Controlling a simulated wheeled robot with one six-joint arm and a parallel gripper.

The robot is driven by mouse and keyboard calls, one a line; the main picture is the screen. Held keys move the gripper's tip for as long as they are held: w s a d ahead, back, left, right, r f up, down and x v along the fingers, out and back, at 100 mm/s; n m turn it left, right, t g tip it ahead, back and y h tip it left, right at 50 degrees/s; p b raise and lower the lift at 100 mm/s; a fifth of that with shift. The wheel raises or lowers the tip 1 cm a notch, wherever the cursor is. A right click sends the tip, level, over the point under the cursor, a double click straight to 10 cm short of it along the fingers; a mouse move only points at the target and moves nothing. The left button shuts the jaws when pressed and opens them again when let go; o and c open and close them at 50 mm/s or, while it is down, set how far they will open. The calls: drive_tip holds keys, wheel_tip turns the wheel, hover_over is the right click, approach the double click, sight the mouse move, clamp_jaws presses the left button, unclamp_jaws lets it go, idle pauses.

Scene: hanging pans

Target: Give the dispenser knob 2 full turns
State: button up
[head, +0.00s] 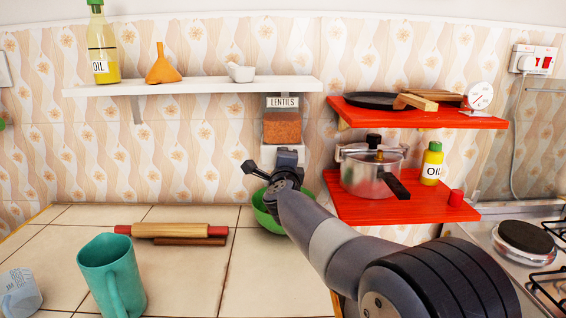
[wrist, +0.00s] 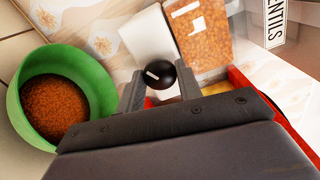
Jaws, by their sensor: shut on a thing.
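The lentil dispenser (head: 282,127) hangs on the wall under the white shelf, with a "LENTILS" label and orange lentils behind its clear front. It also shows in the wrist view (wrist: 196,38). Its black round knob (wrist: 160,74) has a white mark and sits between my gripper's two fingers (wrist: 160,88). My gripper is shut on the knob. In the head view my gripper (head: 285,160) is at the dispenser's lower part and hides the knob. A green bowl (wrist: 28,112) below the dispenser holds lentils; the head view shows part of it (head: 263,216) behind my arm.
A red lower shelf (head: 350,212) with a pressure cooker (head: 370,172) and an oil bottle (head: 432,163) stands close right of my gripper. A rolling pin (head: 170,230) and a teal mug (head: 108,275) are on the tiled counter. A stove (head: 520,250) is at right.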

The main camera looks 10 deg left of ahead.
drive_tip(key=o, duration=1)
drive_tip(key=shift+c, duration=0.2)
drive_tip(key=b+v, duration=0.1)
drive_tip(key=v, duration=0.9)
drive_tip(key=shift+s, duration=0.4)
